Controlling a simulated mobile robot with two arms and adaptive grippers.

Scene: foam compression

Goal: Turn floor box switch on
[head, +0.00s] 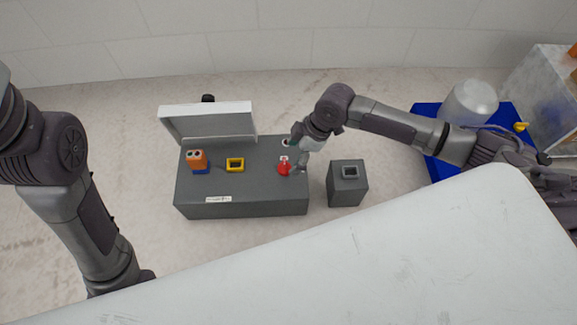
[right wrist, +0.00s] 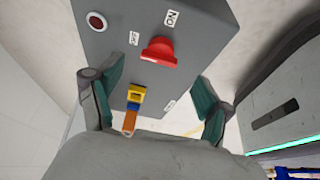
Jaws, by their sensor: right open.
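The grey floor box (head: 240,204) stands on the floor with its white lid (head: 205,124) raised at the left. Its red switch knob (head: 284,168) is on the right part of the top. In the right wrist view the red knob (right wrist: 160,51) sits between an ON label and another label. My right gripper (head: 296,160) is over the right end of the box, close to the knob.
A yellow square part (head: 235,164) and an orange connector (head: 196,158) are on the box. A small grey box (head: 347,186) stands right of it. A blue tray (head: 432,167) with a white container (head: 468,102) lies farther right. A white table (head: 330,270) fills the foreground.

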